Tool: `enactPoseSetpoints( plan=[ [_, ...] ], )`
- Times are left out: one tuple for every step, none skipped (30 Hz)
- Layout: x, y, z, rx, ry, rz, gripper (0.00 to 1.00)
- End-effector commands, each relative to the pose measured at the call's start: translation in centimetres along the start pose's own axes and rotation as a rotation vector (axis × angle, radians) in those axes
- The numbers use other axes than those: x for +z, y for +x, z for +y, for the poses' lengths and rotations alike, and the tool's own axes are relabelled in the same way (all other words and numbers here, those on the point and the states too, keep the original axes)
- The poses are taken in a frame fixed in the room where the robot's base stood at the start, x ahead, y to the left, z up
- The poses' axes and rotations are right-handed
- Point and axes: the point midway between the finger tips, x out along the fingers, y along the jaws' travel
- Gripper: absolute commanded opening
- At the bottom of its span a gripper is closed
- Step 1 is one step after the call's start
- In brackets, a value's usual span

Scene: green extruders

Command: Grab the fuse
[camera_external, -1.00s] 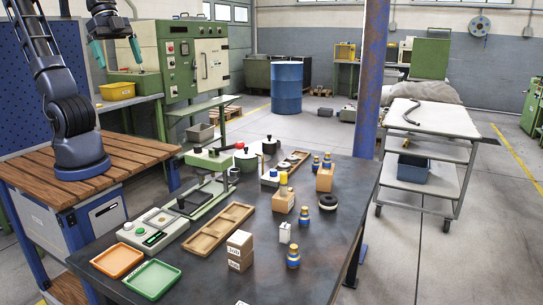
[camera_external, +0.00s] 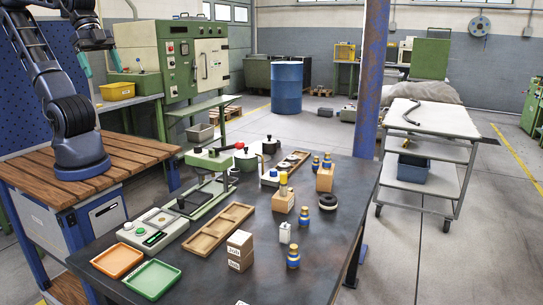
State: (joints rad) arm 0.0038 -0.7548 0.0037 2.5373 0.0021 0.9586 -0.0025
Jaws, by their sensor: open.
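My gripper (camera_external: 100,62) is open and empty, with two teal fingers pointing down. It is high at the upper left, well away from the items on the dark table. No item is plainly marked as the fuse. I cannot tell which of these is the fuse.
The dark table (camera_external: 310,285) also holds wooden blocks (camera_external: 240,250), a slotted wooden tray (camera_external: 219,228), a green press (camera_external: 210,175), a button box (camera_external: 153,229), an orange tray (camera_external: 117,260) and a green tray (camera_external: 152,280). A blue post (camera_external: 372,80) rises behind its right side.

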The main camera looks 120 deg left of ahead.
Motion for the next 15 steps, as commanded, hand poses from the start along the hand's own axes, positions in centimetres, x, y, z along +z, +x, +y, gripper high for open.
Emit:
enactPoseSetpoints(
  plan=[
    [-0.01,0.0,0.0,0.0,0.0,0.0,0.72],
    [-0.01,0.0,0.0,0.0,0.0,0.0,0.67],
    [-0.01,0.0,0.0,0.0,0.0,0.0,0.59],
    [-0.01,0.0,0.0,0.0,0.0,0.0,0.53],
    [-0.01,0.0,0.0,0.0,0.0,0.0,0.49],
    [-0.01,0.0,0.0,0.0,0.0,0.0,0.49],
    [-0.01,0.0,0.0,0.0,0.0,0.0,0.49],
    [-0.01,0.0,0.0,0.0,0.0,0.0,0.49],
    [-0.01,0.0,0.0,0.0,0.0,0.0,0.49],
    [-0.01,0.0,0.0,0.0,0.0,0.0,0.49],
    [-0.01,0.0,0.0,0.0,0.0,0.0,0.49],
    [-0.03,-0.01,0.0,0.0,0.0,0.0,0.49],
    [-0.07,-0.01,-0.01,0.0,-0.001,0.0,0.49],
    [-0.18,0.0,-0.01,0.001,-0.004,-0.001,0.49],
    [-0.42,0.02,-0.02,0.001,-0.01,-0.003,0.49]
  ],
)
